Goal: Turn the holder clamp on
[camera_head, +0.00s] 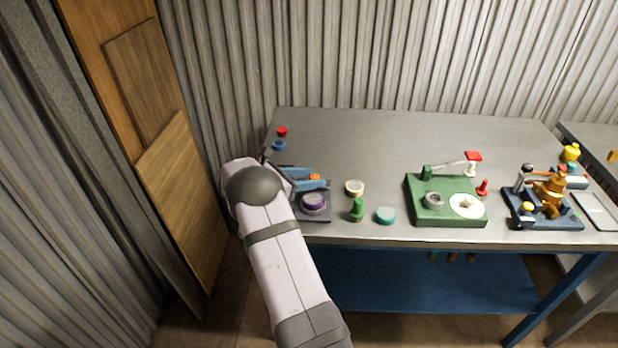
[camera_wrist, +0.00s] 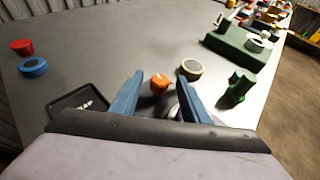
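No part is labelled, so I cannot tell for sure which is the holder clamp. A green fixture (camera_head: 418,213) on the bench carries a pale lever (camera_head: 447,165) with a red end (camera_head: 473,156); it also shows at the top right of the wrist view (camera_wrist: 228,45). A dark-blue fixture (camera_head: 545,222) with orange-brown parts (camera_head: 550,193) stands farther right. My gripper (camera_wrist: 159,77) is open, its two blue fingers apart, over the left end of the bench. An orange knob (camera_wrist: 159,84) shows between the fingers, apparently untouched; it also shows in the head view (camera_head: 314,177).
A purple round part (camera_head: 313,201) sits on a grey base beside my gripper. A cream ring (camera_head: 354,187), green peg (camera_head: 357,210) and teal disc (camera_head: 386,215) stand between it and the green fixture. Red (camera_wrist: 22,47) and blue (camera_wrist: 33,67) pieces lie back left. The bench's back middle is clear.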

